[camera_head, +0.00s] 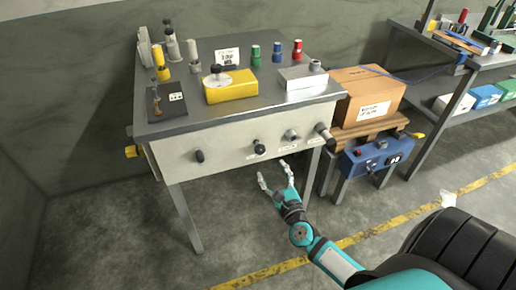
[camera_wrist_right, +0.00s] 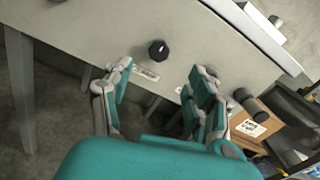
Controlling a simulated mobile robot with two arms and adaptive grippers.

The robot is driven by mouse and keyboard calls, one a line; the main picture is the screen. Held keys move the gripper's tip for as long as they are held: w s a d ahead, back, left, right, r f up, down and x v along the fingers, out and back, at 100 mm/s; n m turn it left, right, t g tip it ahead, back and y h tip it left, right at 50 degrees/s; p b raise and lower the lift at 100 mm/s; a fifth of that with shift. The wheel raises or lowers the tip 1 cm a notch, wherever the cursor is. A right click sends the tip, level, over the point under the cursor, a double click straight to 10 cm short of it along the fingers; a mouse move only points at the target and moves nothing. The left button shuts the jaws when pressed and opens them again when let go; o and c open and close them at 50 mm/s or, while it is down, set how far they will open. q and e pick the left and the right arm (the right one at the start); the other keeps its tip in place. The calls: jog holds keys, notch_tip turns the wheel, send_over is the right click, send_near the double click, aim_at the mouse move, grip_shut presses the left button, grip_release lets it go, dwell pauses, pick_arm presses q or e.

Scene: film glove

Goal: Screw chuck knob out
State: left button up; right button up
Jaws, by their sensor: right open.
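The grey front panel (camera_head: 235,150) of the bench carries several knobs, and their labels are too small to read, so I cannot tell which is the chuck knob. A black knob (camera_head: 259,147) sits mid-panel and shows in the right wrist view (camera_wrist_right: 158,50), above and between my fingers. A grey knob (camera_head: 291,134) is right of it. Another black knob (camera_head: 199,156) is at the left, and a thick dark-ended cylinder (camera_head: 323,131) is at the right corner. My right gripper (camera_head: 273,171) is open and empty, just below the panel; it also shows in the right wrist view (camera_wrist_right: 165,78). My left gripper is out of view.
The bench top holds a yellow block (camera_head: 232,91), a white block (camera_head: 303,78) and several coloured cylinders.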

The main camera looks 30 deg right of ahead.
aim_at(261, 151)
jog(key=x, duration=1.1)
jog(key=shift+w+a, duration=0.1)
jog(key=shift+w, duration=0.15)
jog(key=shift+c, duration=0.4)
jog(key=c, duration=1.1)
